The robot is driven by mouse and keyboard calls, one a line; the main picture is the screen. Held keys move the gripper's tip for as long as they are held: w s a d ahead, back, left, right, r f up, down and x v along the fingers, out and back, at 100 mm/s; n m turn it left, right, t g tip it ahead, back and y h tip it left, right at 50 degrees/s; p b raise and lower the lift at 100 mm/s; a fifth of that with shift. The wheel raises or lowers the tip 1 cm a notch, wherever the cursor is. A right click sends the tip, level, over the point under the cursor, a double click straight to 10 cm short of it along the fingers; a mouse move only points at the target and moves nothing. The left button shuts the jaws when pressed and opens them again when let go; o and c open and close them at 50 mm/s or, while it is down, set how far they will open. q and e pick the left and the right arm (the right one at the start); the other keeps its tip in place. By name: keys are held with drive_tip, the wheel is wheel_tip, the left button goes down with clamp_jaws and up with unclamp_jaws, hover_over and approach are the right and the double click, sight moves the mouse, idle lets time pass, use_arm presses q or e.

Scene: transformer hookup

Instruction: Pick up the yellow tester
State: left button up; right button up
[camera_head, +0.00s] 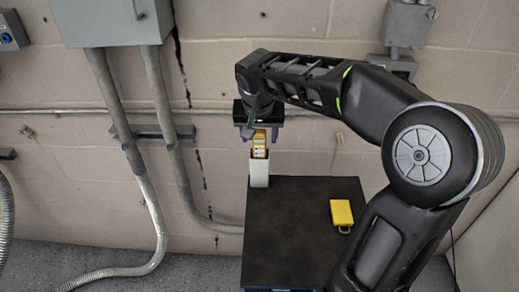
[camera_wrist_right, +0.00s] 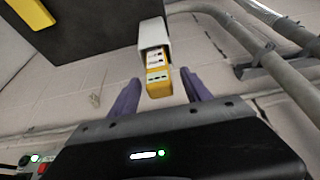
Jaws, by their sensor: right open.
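The yellow tester (camera_head: 259,145) stands upright in a white holder (camera_head: 259,172) at the back left corner of the black table, its upper part sticking out. In the right wrist view the tester (camera_wrist_right: 158,80) shows yellow with a pale face and dark marks, and its lower part is hidden in the white holder (camera_wrist_right: 154,34). My right gripper (camera_head: 260,133) is above the holder, around the tester's top. In the wrist view its two purple fingers (camera_wrist_right: 158,92) are open, one on each side of the tester, with gaps visible. My left gripper is not in view.
A yellow padlock-like item (camera_head: 341,212) lies on the right of the black table (camera_head: 290,245). The rest of the tabletop is clear. Behind are a block wall, conduits (camera_head: 170,130) and a grey box (camera_head: 108,20). My right arm crosses the right side.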

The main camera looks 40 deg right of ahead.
sight(260, 158)
drive_tip(key=shift+x, duration=1.4)
clamp_jaws()
